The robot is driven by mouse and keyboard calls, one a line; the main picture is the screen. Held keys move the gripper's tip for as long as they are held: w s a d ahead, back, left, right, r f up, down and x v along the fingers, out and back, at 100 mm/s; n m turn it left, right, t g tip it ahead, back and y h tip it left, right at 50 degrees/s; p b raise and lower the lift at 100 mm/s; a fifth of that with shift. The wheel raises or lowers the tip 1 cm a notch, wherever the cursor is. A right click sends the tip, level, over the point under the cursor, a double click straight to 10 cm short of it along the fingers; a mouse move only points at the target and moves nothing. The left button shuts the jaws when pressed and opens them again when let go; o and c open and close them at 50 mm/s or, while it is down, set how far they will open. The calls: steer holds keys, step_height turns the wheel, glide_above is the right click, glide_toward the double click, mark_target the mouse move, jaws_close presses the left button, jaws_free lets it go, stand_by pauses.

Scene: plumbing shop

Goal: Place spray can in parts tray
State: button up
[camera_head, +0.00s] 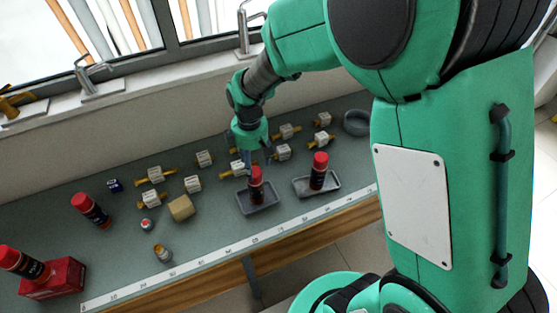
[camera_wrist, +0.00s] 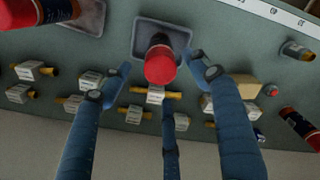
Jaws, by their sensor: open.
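A dark spray can (camera_head: 257,188) with a red cap stands in a dark grey parts tray (camera_head: 270,208) near the bench's front edge. A second red-capped spray can (camera_head: 318,173) stands in a lighter grey tray (camera_head: 331,189) to its right. My gripper (camera_head: 254,160) is just above the first can. In the wrist view, my gripper (camera_wrist: 162,75) has its blue fingers spread open near that can's red cap (camera_wrist: 160,66), with the tray (camera_wrist: 142,42) beyond it. I see no clear finger contact; the can's lower part is partly hidden by its cap in that view.
Another spray can (camera_head: 91,210) stands on the bench at left, and one (camera_head: 23,264) is on a red box (camera_head: 66,280). Several white-and-brass valves (camera_head: 154,174), a tan block (camera_head: 181,208) and a grey ring (camera_head: 356,122) are spread around. A white ruler (camera_head: 215,248) runs along the front edge.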

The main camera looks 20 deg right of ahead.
steer(key=s+d+r+m+t, duration=0.1)
steer(key=s+r+m, duration=0.4)
steer(key=s+r, duration=0.6)
steer(key=s+d+r+m+t, duration=0.2)
steer(key=s+r+m+t, duration=0.2)
steer(key=s+r, duration=0.8)
step_height(320, 180, up, 3)
steer(key=shift+f+m, duration=0.1)
steer(key=shift+m, duration=0.9)
step_height(320, 180, down, 4)
steer(key=b, duration=0.4)
steer(key=shift+f, duration=0.1)
